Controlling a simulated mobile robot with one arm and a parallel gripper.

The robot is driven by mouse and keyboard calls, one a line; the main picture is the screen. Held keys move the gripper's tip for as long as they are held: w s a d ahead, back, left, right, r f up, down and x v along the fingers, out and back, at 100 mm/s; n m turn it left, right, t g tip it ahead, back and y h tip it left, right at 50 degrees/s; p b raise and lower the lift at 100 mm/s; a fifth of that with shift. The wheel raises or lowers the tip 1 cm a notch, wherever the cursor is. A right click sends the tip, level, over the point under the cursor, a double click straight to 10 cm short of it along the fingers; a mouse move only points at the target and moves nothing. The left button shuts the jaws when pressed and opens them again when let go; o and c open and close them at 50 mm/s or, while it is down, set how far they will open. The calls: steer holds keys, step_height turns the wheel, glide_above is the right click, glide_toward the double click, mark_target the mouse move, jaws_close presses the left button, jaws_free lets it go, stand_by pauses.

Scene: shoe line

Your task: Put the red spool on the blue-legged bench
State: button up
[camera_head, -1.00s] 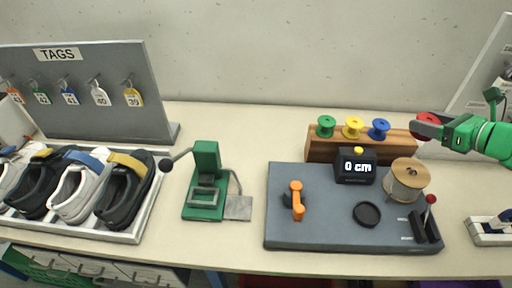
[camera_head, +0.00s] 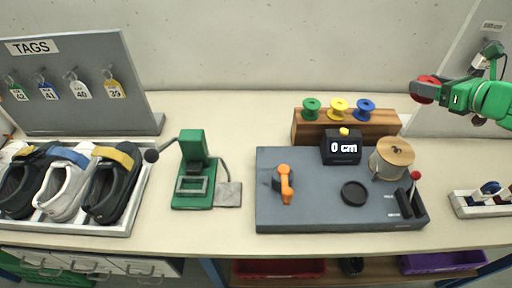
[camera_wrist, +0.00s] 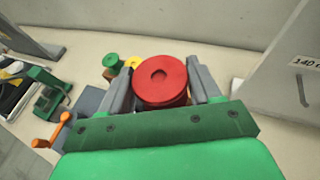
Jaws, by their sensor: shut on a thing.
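The red spool (camera_head: 429,79) is held in my gripper (camera_head: 424,90), up in the air to the right of the wooden spool block. In the wrist view the red spool (camera_wrist: 160,82) sits between the two grey fingers of my gripper (camera_wrist: 162,88), its round end facing the camera. The fingers hide part of it in the head view. The long bench (camera_head: 210,105) has a pale top, and blue legs (camera_head: 213,272) show below its front edge.
The wooden block (camera_head: 310,132) holds green, yellow and blue spools. A green press (camera_head: 193,165), a shoe tray (camera_head: 100,228) and a small rack (camera_head: 480,210) stand on the bench.

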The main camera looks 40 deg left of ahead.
steer(key=w+d+m+t+h, duration=0.1)
steer(key=w, duration=0.1)
steer(key=w+d+m+t, duration=0.2)
steer(key=w, duration=0.1)
steer(key=w+d+f+m+t+h, duration=0.1)
steer(key=w+d, duration=0.1)
steer(key=shift+w+m+h, duration=0.15)
steer(key=shift+m+h, duration=0.15)
steer(key=shift+w+d+r+m+t+h, duration=1.05)
steer(key=shift+w+d+m+t+h, duration=1.25)
steer(key=shift+w+d+m+h, duration=2.35)
steer(key=f, duration=0.7)
steer(key=s+d+f+n+y, duration=0.1)
steer(key=f, duration=0.7)
steer(key=f+n+y, duration=0.1)
steer(key=f, duration=0.6)
steer(key=shift+s+d+f, duration=0.25)
steer(key=shift+d+f, duration=0.1)
steer(key=shift+f, duration=0.05)
steer(key=shift+f, duration=4)
steer(key=shift+f, duration=0.1)
steer(key=o, duration=1.1)
steer(key=shift+c, duration=0.2)
